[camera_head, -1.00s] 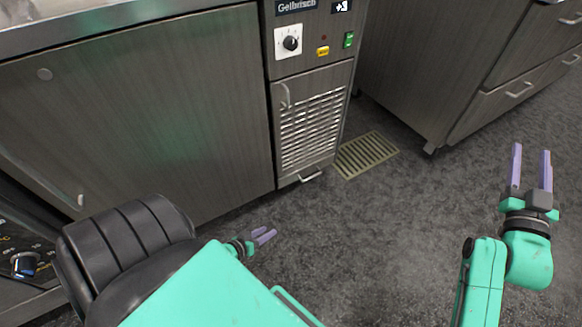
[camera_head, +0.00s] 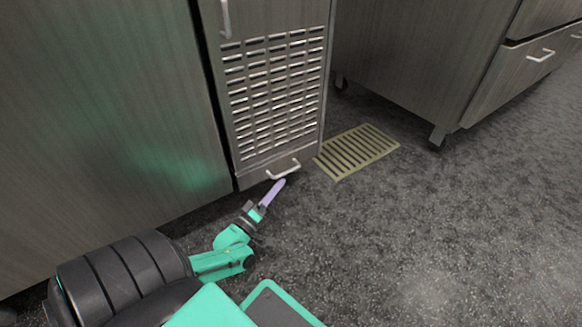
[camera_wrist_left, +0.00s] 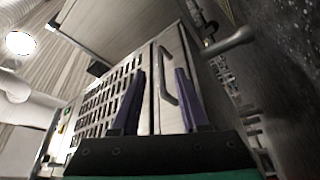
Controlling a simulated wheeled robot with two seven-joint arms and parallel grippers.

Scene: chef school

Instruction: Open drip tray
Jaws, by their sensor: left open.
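The drip tray (camera_head: 258,177) is a low metal drawer front under the slotted vent panel, with a pale bar handle (camera_head: 284,170) on it. It looks shut. My left gripper (camera_head: 272,193) is just below and in front of the handle in the head view. In the left wrist view my left gripper (camera_wrist_left: 158,100) has its two purple fingers spread apart, with the tray handle (camera_wrist_left: 167,76) between them, farther off. The fingers do not appear to touch the handle. My right gripper is in neither current view.
The slotted vent panel (camera_head: 275,90) rises above the tray. A yellowish floor grate (camera_head: 357,150) lies to its right. A large cabinet door (camera_head: 95,120) is at the left, and a drawer cabinet (camera_head: 430,60) stands at the right. The floor at right is clear.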

